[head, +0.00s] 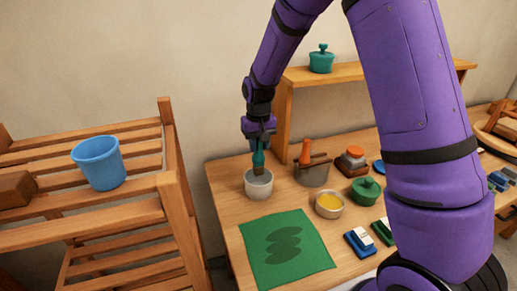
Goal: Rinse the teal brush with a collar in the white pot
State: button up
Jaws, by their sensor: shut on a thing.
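My gripper (258,138) is shut on the teal brush (258,158), which hangs upright with its bristles downward. The brush's lower end is at the mouth of the white pot (262,190), seen over or inside its opening. I cannot tell how deep the bristles reach or whether they touch the pot. The collar is too small to make out clearly. The pot stands upright on the table near its left edge.
A grey container (312,175) with an orange-handled tool stands right of the pot. A wooden rack with a blue bucket (99,165) stands left. A shelf (345,72) rises behind.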

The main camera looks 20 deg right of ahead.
jog(key=shift+r, duration=2.3)
